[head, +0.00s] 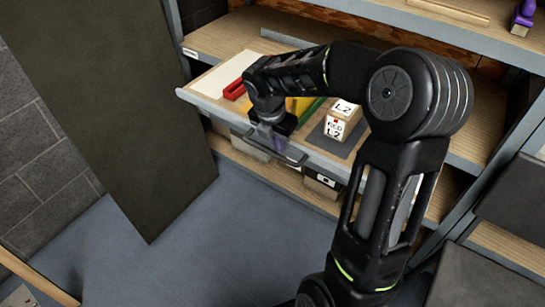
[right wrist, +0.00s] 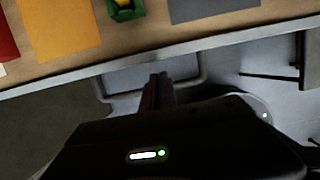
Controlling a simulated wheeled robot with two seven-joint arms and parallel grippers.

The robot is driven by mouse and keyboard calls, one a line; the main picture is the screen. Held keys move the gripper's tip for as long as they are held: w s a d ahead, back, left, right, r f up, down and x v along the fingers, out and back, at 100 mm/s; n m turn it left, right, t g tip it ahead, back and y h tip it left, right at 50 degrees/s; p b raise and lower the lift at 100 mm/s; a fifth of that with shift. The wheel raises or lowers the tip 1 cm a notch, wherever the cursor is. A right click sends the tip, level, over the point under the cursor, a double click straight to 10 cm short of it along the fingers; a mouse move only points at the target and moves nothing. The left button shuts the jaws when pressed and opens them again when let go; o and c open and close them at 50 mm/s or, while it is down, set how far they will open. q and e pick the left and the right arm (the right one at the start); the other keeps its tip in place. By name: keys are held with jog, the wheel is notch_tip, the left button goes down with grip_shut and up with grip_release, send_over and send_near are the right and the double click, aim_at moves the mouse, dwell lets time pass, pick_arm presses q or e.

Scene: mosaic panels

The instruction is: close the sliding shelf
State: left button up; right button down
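The sliding shelf (head: 315,151) is pulled out from the shelving unit in the head view, its front edge jutting forward. A grey loop handle (head: 287,157) sticks out from that front edge; it also shows in the right wrist view (right wrist: 198,90). My right gripper (head: 271,143) is at the handle. In the right wrist view its two dark fingers (right wrist: 159,78) are close together, with their tips across the handle bar, inside the loop. They do not visibly pinch the bar, and contact is hard to tell. My left gripper is not in view.
On the shelf lie a red piece (head: 234,89), a white sheet (head: 222,76), a lettered block (head: 341,119) and a green holder (right wrist: 122,11). A lower shelf (head: 249,164) holds bins. A dark panel (head: 105,110) stands at left. Open floor (head: 200,255) lies in front.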

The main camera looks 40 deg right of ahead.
jog(key=shift+s+a+f, duration=0.15)
jog(key=shift+a+f, duration=0.05)
jog(key=shift+a, duration=0.25)
jog(key=shift+s+a+f, duration=0.1)
jog(key=shift+a+f, duration=0.05)
jog(key=shift+a, duration=0.3)
jog(key=shift+s+a+r, duration=0.1)
jog(key=shift+a+r, duration=0.1)
jog(key=shift+a, duration=0.05)
